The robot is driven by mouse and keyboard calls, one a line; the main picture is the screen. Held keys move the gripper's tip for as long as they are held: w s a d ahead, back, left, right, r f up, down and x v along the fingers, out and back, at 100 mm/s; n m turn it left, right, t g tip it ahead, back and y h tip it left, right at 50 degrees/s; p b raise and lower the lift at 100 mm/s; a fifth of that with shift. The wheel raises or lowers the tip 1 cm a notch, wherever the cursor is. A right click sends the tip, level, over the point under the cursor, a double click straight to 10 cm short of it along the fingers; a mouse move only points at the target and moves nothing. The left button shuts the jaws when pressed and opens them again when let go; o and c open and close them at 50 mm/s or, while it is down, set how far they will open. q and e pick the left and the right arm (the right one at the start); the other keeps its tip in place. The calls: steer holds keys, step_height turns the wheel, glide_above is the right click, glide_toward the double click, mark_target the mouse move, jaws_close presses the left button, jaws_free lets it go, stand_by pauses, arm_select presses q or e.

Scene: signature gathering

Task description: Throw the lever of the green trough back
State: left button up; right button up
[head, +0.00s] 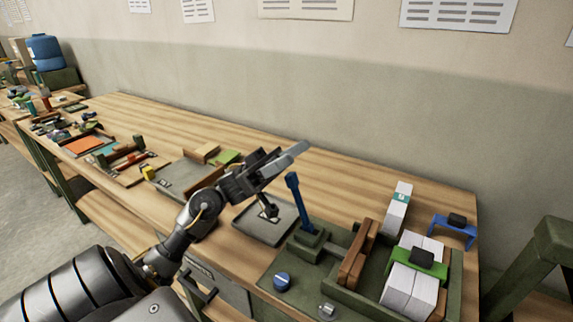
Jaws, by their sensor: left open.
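The green trough (377,306) stands at the right end of the workbench. Its lever (294,205) is a blue upright handle, leaning slightly left at the top, on a green block (306,241) at the trough's left end. My left gripper (283,178) is open and empty, just left of the lever's top. One finger points up and right, the other down. I cannot tell whether a finger touches the lever. White paper stacks (398,291) with a green clip holding a black block lie in the trough, right of brown wooden plates (357,257). My right gripper is out of view.
A blue knob (282,281) sits in front of the lever. A grey tray (258,229) lies left of it. A blue stand (455,229) and a white block (397,208) are behind the trough. The bench behind the lever is clear up to the wall.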

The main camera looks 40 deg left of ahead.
arm_select(q)
steer(key=s+d+r, duration=0.3)
steer(key=s+d, duration=0.1)
steer(key=s, duration=0.1)
steer(key=shift+b, duration=0.3)
steer(key=shift+s, duration=0.1)
